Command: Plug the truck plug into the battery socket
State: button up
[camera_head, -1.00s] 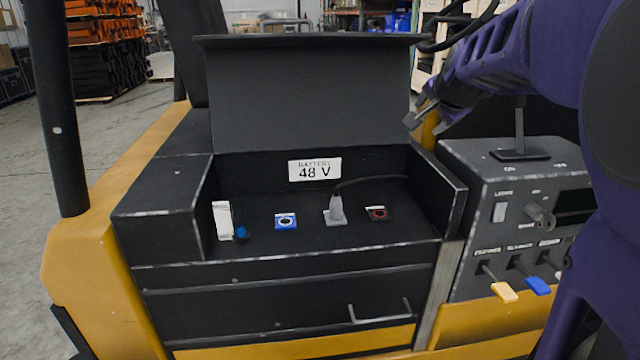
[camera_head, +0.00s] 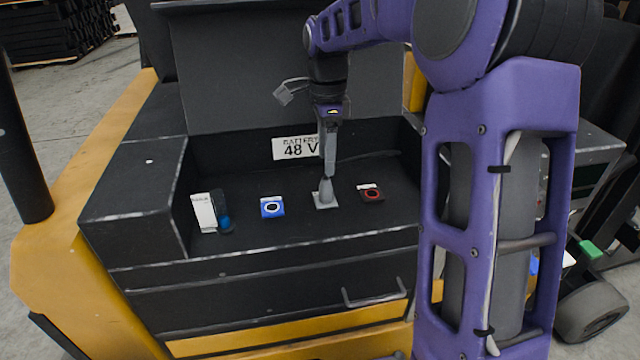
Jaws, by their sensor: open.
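A grey plug (camera_head: 326,189) stands upright on a pale square base in the black battery compartment (camera_head: 240,184), below the "48 V" label (camera_head: 296,148). A blue-framed round socket (camera_head: 272,207) is to its left and a red-ringed round socket (camera_head: 371,193) to its right. At the far left is a dark, blue-ended piece (camera_head: 223,219) by a white tag. I cannot tell which socket is the battery's. My gripper (camera_head: 328,172) points down just above the grey plug, open. Its fingers overlap the plug's top in this view, so contact is unclear.
The raised black lid (camera_head: 235,85) stands behind the compartment. A raised block (camera_head: 135,185) bounds its left side. A drawer handle (camera_head: 373,297) juts from the front. My arm hides most of the control panel at right.

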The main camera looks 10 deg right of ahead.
aim_at(326, 178)
jog(key=shift+f, duration=0.1)
jog(key=shift+f+b, duration=1.35)
jog(key=shift+f, duration=3.05)
grip_shut()
jog(key=shift+r, duration=0.15)
jog(key=shift+r+p, duration=1.4)
jog(key=shift+r, duration=1.5)
